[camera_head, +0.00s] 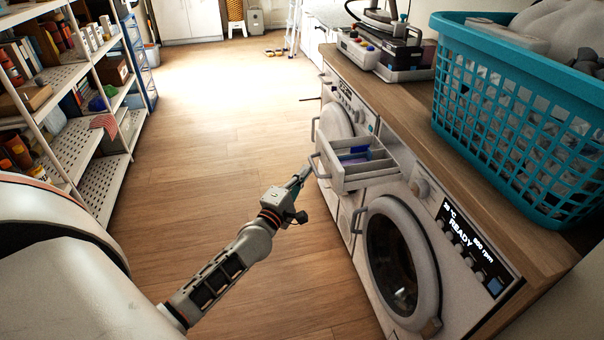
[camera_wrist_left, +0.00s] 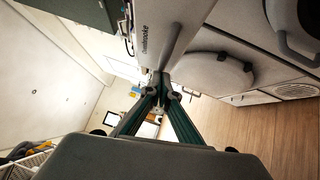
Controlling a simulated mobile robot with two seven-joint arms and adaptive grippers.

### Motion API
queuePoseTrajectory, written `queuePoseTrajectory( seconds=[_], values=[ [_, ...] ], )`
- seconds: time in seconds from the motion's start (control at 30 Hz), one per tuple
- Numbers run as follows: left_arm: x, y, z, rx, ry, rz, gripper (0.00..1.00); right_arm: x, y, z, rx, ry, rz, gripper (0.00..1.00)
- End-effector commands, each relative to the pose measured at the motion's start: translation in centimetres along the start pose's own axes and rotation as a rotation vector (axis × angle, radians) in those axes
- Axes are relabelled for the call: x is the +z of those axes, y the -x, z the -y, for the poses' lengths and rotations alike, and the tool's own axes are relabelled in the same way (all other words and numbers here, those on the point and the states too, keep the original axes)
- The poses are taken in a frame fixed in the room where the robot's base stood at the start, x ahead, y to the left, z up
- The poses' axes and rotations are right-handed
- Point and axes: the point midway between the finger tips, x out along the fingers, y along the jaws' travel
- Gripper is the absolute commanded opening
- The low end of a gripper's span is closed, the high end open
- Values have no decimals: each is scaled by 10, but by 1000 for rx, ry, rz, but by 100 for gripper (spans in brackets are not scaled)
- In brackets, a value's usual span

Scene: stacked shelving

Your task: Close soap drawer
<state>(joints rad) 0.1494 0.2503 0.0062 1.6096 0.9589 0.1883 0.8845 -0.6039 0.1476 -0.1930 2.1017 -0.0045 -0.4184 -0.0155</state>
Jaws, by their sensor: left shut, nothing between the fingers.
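The soap drawer (camera_head: 346,182) of the nearer washing machine (camera_head: 443,245) is pulled out, with its compartments showing from above and something blue inside. Its front carries a handle on the left side. My left gripper (camera_head: 304,171) is shut and empty, just left of the drawer front, close to the handle. I cannot tell whether it touches. In the left wrist view the two fingers (camera_wrist_left: 162,82) meet at the tips, beside a pale lettered panel (camera_wrist_left: 155,38) that appears to be the drawer front. My right gripper is not in view.
A second washer door (camera_head: 335,122) is farther back. The wooden counter (camera_head: 405,108) above holds a teal laundry basket (camera_head: 515,105) and an appliance (camera_head: 383,50). A stocked shelf (camera_head: 75,140) stands on the left. The wooden floor (camera_head: 205,130) between is clear.

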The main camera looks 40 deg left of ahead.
Motion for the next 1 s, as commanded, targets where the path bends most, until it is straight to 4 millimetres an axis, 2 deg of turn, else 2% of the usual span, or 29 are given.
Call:
queuePoseTrajectory(
  seconds=[0.27, 0.67, 0.8, 1.0],
  values=[
    [36, -34, 5, 5, 5, 2, 0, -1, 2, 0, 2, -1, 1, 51],
    [108, -102, 28, -2, 4, 3, 0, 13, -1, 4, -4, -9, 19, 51],
    [129, -121, 34, -2, 3, 2, 0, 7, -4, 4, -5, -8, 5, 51],
    [148, -140, 39, -3, 1, 2, 0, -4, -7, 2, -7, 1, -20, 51]
  ],
)
